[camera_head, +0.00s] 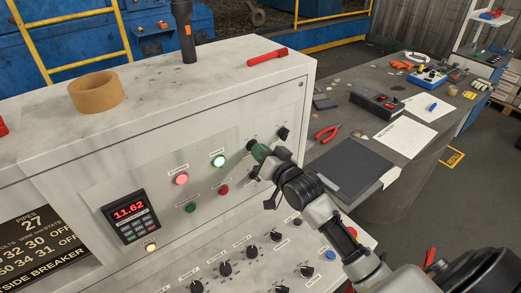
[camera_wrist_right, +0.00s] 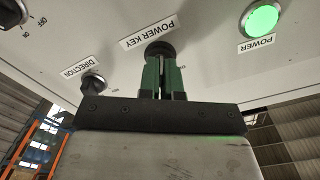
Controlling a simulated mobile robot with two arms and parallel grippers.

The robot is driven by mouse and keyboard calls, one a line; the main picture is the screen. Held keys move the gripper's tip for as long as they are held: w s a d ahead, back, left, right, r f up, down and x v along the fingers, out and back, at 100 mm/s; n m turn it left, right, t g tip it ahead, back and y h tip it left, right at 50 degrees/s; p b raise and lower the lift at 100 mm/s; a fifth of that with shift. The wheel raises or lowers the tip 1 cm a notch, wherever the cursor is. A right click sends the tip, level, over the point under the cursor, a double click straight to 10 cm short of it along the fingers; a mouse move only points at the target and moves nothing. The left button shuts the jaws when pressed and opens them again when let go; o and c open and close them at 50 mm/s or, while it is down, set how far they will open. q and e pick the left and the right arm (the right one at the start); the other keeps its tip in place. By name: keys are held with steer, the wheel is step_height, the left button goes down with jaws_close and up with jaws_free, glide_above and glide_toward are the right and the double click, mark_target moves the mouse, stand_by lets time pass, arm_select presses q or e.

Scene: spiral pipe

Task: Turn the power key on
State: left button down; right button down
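The power key switch (camera_wrist_right: 160,48) is a round black fitting on the pale front panel, under the label POWER KEY in the right wrist view, which shows the panel upside down. My right gripper (camera_wrist_right: 162,62) has its green fingers close together at the switch, with a thin strip between them that seems to be the key. The key itself is mostly hidden by the fingers. In the head view my right gripper (camera_head: 258,152) reaches the panel's upper right part, and the switch's dark rim (camera_head: 250,145) shows beside the fingertips. My left gripper is not in view.
The green POWER lamp (camera_head: 219,161) is lit, and a red lamp (camera_head: 181,179) glows beside it. The black direction knob (camera_head: 283,133) is close on the right of the gripper. A display (camera_head: 129,211) reads 11.62. Several black knobs (camera_head: 225,268) line the lower panel.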

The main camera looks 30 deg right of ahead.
stand_by(0.3)
steer(key=c, duration=1.3)
jaws_free()
steer(key=s+b, duration=0.1)
steer(key=s, duration=0.2)
steer(key=s+d+b, duration=0.1)
steer(key=s, duration=0.3)
steer(key=s+b, duration=0.1)
steer(key=s, duration=0.2)
steer(key=shift+s+d, duration=0.25)
steer(key=shift+s, duration=0.1)
steer(key=shift+f, duration=0.1)
